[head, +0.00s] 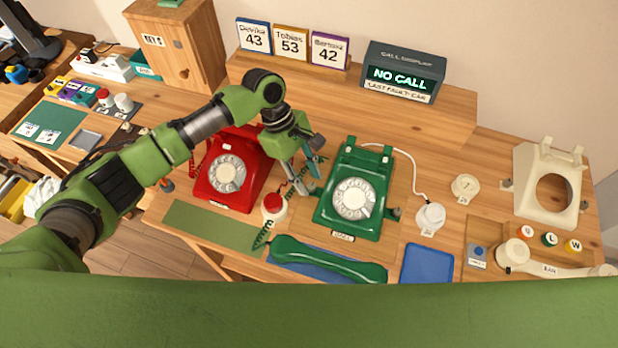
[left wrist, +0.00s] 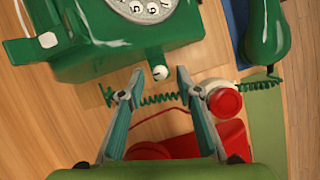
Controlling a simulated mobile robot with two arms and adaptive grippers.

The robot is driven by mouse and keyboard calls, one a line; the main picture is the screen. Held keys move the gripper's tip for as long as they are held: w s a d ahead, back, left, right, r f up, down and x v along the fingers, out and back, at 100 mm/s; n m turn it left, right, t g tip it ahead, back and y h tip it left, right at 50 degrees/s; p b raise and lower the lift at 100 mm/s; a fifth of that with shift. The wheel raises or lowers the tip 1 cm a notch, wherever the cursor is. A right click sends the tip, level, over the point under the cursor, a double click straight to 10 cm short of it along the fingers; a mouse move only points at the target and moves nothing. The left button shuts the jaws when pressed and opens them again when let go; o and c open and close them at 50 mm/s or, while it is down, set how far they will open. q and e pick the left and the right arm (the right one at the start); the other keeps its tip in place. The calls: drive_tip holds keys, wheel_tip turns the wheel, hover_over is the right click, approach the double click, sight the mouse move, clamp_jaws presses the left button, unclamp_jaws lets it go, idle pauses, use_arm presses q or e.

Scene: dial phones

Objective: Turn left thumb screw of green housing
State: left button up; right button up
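The green housing (head: 372,167) of a dial phone stands in the middle of the desk and fills the upper part of the left wrist view (left wrist: 95,55). Its left thumb screw, a small pale round knob (left wrist: 160,73), sticks out from its side in the left wrist view. The matching right knob (head: 395,214) shows in the head view. My left gripper (head: 315,178) is at the housing's left side, pointing at it. In the left wrist view its two fingers (left wrist: 159,80) are apart, with the knob just beyond and between the tips. No contact is clear. My right gripper is out of view.
A red phone (head: 252,178) stands close on the left. A red-topped white button (head: 273,204) and a coiled cord are beside my left gripper. The green handset (head: 330,262) lies in front. A cream phone shell (head: 549,190) is at right.

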use_arm(q)
drive_tip(key=shift+s+d+f, duration=0.1)
drive_tip(key=shift+f, duration=0.25)
drive_tip(key=shift+d+f, duration=0.1)
drive_tip(key=shift+f, duration=0.2)
clamp_jaws()
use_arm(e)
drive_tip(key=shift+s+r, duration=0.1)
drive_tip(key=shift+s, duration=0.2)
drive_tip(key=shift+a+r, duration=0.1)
